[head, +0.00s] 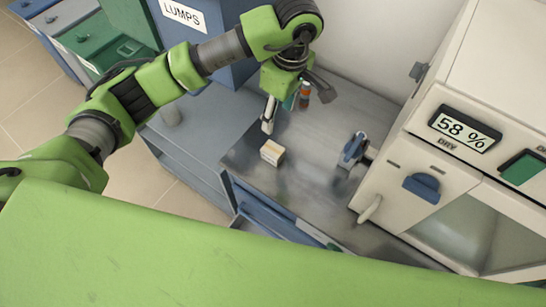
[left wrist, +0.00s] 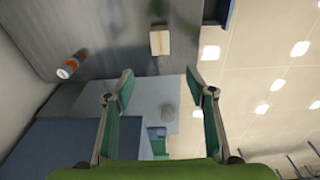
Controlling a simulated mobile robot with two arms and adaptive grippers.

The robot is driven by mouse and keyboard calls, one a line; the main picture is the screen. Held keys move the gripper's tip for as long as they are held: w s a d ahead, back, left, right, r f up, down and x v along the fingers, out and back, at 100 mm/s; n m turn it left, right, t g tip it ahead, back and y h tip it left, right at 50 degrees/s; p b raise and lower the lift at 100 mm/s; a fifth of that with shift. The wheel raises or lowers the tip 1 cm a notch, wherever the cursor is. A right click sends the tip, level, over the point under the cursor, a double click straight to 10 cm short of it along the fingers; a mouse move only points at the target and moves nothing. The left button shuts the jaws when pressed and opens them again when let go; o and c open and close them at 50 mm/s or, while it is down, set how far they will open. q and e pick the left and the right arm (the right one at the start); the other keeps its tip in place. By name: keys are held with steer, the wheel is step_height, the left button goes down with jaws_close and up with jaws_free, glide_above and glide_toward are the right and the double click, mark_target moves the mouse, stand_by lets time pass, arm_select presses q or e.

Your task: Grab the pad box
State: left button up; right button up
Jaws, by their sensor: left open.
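The pad box, a small beige box (head: 272,152) with a pale band, sits on the grey metal bench top (head: 320,190) near its left edge. It also shows in the left wrist view (left wrist: 159,41), beyond the fingertips and between their lines. My left gripper (head: 291,108) is open and empty, just behind the box in the head view, apart from it. Its two teal-lined fingers (left wrist: 159,80) stand wide apart in the left wrist view. My right gripper is not in view.
An orange-and-white vial (head: 304,94) stands close to my left gripper. A blue clamp-like item (head: 353,148) is right of the box, before a white unit (head: 440,160) reading "58 %". A blue "LUMPS" bin (head: 195,25) is behind.

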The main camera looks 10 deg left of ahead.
arm_select(q)
steer(key=b, duration=0.4)
glide_toward(273, 149)
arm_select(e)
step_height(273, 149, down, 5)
arm_select(q)
steer(key=f+p, duration=0.2)
steer(key=f, duration=0.3)
steer(key=shift+w+a+p, duration=0.15)
steer(key=shift+a+p, duration=0.15)
steer(key=shift+p, duration=0.1)
steer(key=shift+f+p, duration=0.55)
steer(key=shift+f, duration=0.1)
steer(key=f, duration=0.1)
steer(key=f+p, duration=0.1)
steer(key=f, duration=0.1)
steer(key=shift+a+f, duration=0.2)
steer(key=shift+f, duration=0.4)
steer(key=c, duration=1.2)
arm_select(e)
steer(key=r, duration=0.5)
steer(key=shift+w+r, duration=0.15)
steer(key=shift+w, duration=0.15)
